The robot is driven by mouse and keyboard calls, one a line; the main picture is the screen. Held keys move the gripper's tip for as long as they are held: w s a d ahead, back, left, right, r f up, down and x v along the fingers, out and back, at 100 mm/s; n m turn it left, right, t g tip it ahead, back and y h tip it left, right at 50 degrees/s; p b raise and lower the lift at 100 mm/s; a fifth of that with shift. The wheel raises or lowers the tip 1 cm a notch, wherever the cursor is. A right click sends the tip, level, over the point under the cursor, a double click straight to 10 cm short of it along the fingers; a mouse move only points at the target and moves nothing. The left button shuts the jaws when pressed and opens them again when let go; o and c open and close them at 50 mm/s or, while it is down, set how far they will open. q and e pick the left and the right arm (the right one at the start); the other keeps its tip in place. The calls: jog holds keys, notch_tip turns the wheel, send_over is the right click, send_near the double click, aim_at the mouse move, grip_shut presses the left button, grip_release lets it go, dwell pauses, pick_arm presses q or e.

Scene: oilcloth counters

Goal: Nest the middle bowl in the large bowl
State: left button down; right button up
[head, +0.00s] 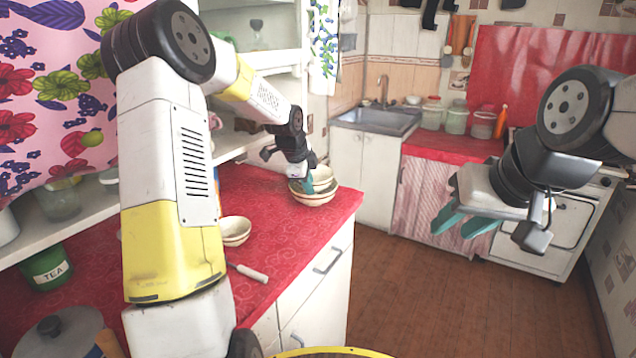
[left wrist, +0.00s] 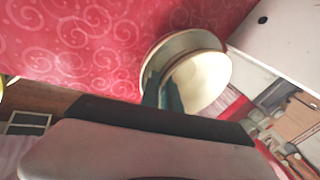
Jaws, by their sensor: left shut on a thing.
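My left gripper (head: 308,184) is at the far end of the red counter, shut on the rim of the cream middle bowl (head: 323,177). The large bowl (head: 314,200) stands on the counter right below it. In the left wrist view the teal fingers (left wrist: 170,94) grip the near left side of the middle bowl (left wrist: 206,80). It overlaps the large bowl (left wrist: 157,58), whose rim shows to the left of it. I cannot tell whether the two bowls touch. My right gripper (head: 465,222) is open and empty, over the floor away from the counter.
A smaller cream bowl (head: 235,229) stands nearer on the red counter (head: 280,222), with a white-handled utensil (head: 249,272) in front of it. A green tea tin (head: 46,265) and a grey-lidded pot (head: 66,335) are at the left. The counter's right edge is close to the large bowl.

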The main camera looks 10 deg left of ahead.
pick_arm(q)
jog(key=shift+f, duration=1.2)
dwell(1.6)
jog(key=c, duration=1.5)
grip_release()
jog(key=shift+s+f, duration=0.1)
jog(key=shift+v, duration=4)
jog(key=s+d+r+n+y, duration=0.1)
jog(key=s+r+n, duration=0.35)
jog(key=s, duration=0.35)
jog(key=s+r+n, duration=0.4)
jog(key=s+r, duration=0.1)
jog(key=s, duration=0.4)
jog(key=s+n, duration=0.3)
jog(key=s, duration=0.2)
jog(key=s+d+n+t+h, duration=0.1)
jog(key=s+n, duration=0.2)
jog(key=s, duration=0.2)
jog(key=s+n, duration=0.3)
jog(key=s, duration=0.2)
jog(key=shift+s+d+r+t, duration=0.2)
jog(key=shift+s+r+t, duration=0.1)
jog(key=shift+s, duration=0.05)
